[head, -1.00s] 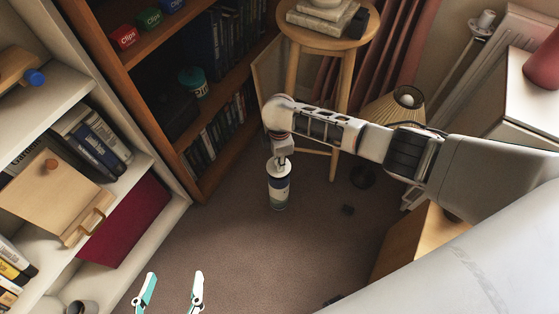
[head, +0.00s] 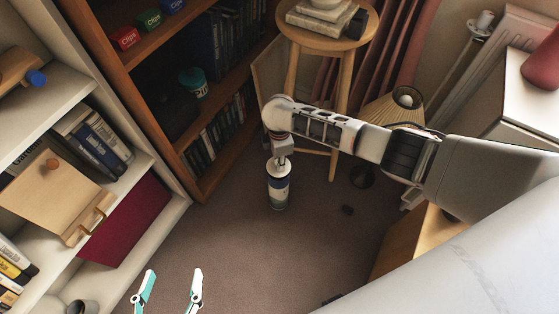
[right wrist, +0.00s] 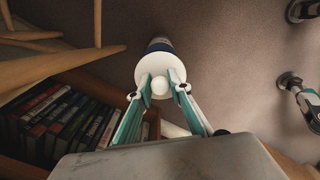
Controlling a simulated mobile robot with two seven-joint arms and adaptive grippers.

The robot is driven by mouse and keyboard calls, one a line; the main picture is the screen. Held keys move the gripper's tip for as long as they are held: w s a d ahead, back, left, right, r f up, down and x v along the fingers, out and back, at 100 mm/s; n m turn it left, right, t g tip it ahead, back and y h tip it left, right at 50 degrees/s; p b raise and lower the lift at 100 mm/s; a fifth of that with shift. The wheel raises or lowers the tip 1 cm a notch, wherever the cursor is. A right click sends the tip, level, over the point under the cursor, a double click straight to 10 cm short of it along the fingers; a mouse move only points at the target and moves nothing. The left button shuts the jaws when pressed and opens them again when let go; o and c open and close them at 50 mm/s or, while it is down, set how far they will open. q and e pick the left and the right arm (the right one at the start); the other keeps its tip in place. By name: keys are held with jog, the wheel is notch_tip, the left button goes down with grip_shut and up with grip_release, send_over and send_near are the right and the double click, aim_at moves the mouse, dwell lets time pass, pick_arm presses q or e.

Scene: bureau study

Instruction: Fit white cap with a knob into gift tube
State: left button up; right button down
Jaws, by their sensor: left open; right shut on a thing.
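The white cap with a knob (right wrist: 148,72) shows in the right wrist view as a round white disc with a pale round knob. My right gripper (right wrist: 160,88) is shut on the knob. The gift tube (right wrist: 160,43), dark blue and white, shows just beyond the cap. In the head view the gift tube (head: 278,190) is upright over the carpet, with white, dark and green bands, directly below my right gripper (head: 281,158). The cap is at the tube's top; I cannot tell how far in it sits. My left gripper (head: 172,276) is open and empty at the bottom.
A brown bookcase (head: 190,165) stands behind and left of the tube. A white shelf unit (head: 165,215) with books is at the left. A round wooden stool (head: 316,40) stands behind, near a ribbed lamp (head: 395,107). The carpet (head: 240,250) in front of the tube is clear.

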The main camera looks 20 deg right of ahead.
pick_arm(q)
jog(key=shift+s+f+g+b, duration=0.15)
jog(key=shift+s+f+b, duration=0.15)
jog(key=shift+f, duration=0.3)
jog(key=shift+s+f+g+b, duration=0.15)
jog(key=shift+s+f+b, duration=0.15)
jog(key=shift+f, duration=0.25)
pick_arm(e)
jog(key=shift+f, duration=1.55)
jog(key=c, duration=1.8)
grip_release()
jog(key=shift+o, duration=0.5)
jog(key=o, duration=0.4)
